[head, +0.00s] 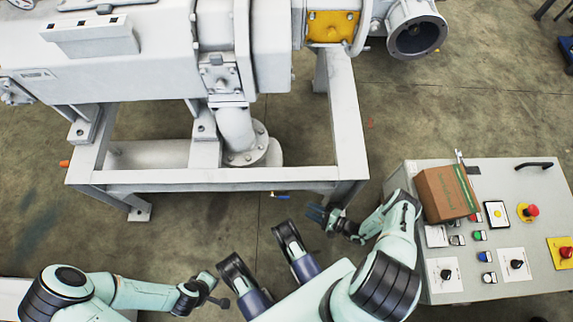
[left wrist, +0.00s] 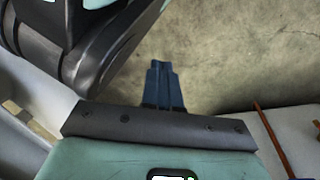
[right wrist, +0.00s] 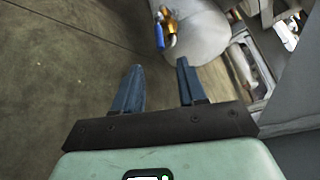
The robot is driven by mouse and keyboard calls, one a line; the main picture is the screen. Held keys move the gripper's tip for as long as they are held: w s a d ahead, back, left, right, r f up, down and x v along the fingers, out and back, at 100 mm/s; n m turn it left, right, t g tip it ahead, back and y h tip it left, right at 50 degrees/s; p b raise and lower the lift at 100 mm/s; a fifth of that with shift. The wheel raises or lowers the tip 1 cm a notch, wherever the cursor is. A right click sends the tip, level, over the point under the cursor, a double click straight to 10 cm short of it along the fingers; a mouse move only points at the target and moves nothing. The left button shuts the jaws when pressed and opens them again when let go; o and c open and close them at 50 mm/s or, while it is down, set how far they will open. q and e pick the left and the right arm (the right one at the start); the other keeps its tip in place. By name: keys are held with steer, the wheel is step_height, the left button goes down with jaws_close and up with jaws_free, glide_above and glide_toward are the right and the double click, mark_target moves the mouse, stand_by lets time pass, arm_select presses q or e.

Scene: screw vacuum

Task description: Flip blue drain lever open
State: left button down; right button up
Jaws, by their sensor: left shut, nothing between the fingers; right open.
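The blue drain lever (head: 281,196) shows as a small blue strip beside a brass valve below the white machine's frame in the head view. In the right wrist view the blue lever (right wrist: 159,37) hangs from the brass valve (right wrist: 171,24) at the end of a pale cylinder. My right gripper (head: 318,213) is open and empty, just right of and below the lever in the head view. In the right wrist view the lever appears beyond the gap between its fingers (right wrist: 160,66), apart from them. My left gripper (left wrist: 161,66) is shut and empty over the floor, away from the lever.
The white vacuum machine's frame beam (head: 230,181) runs above the lever. A control panel (head: 400,180) with buttons and a cardboard box (head: 446,193) stands at the right, close to my right arm. Concrete floor (head: 60,220) is clear at the left.

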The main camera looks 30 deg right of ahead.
mark_target(284, 197)
arm_select(q)
steer(key=s+f+g+b, duration=0.2)
steer(key=s+f+b, duration=0.1)
steer(key=s, duration=0.3)
steer(key=shift+s+a+f+n, duration=0.3)
steer(key=shift+a+f, duration=0.1)
steer(key=shift+f, duration=0.05)
arm_select(e)
steer(key=x, duration=1.2)
steer(key=shift+w+a, duration=0.2)
steer(key=shift+a, duration=0.05)
steer(key=shift+f, duration=0.1)
jaws_close()
steer(key=r+g+p, duration=0.1)
steer(key=p, duration=0.3)
steer(key=shift+r+n+h, duration=0.1)
steer(key=shift+n+h, duration=0.2)
steer(key=shift+h, duration=0.1)
arm_select(q)
steer(key=w+d+r+t, duration=0.1)
steer(key=w+r+t, duration=0.2)
steer(key=w+r, duration=0.3)
steer(key=w, duration=0.3)
steer(key=shift+w, duration=0.2)
